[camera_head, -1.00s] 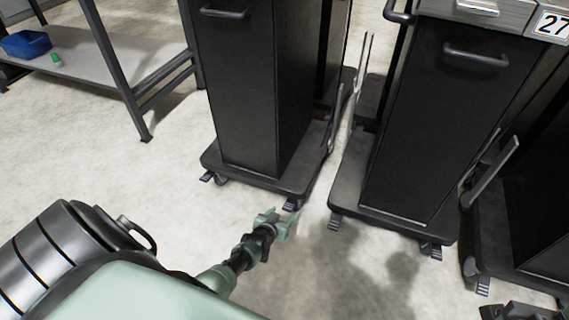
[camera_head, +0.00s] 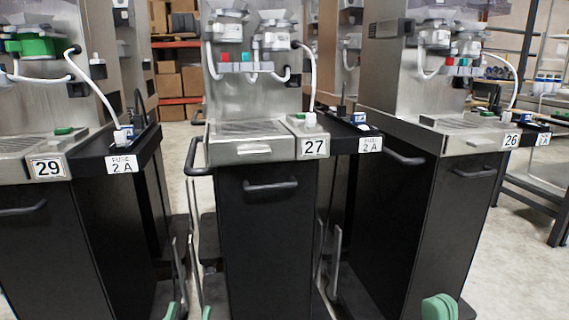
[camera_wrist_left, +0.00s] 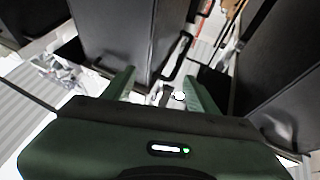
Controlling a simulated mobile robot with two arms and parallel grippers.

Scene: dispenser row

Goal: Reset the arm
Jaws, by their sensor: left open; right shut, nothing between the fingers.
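My left gripper (camera_head: 189,311) shows as two green fingertips at the bottom edge of the head view, in front of the gap between stations 29 and 27. In the left wrist view its two green fingers (camera_wrist_left: 162,88) stand apart with nothing held between them; dark cabinets and floor lie beyond. My right gripper (camera_head: 440,307) shows as a green rounded shape at the bottom right of the head view, in front of station 26, shut and empty. Most of both arms is out of view.
Dispenser station 27 (camera_head: 265,240) stands in the middle, station 29 (camera_head: 40,235) at left, station 26 (camera_head: 400,225) at right. Their black handles stick out towards me. Narrow gaps separate the cabinets. A dark metal rack (camera_head: 535,205) stands far right beside open floor.

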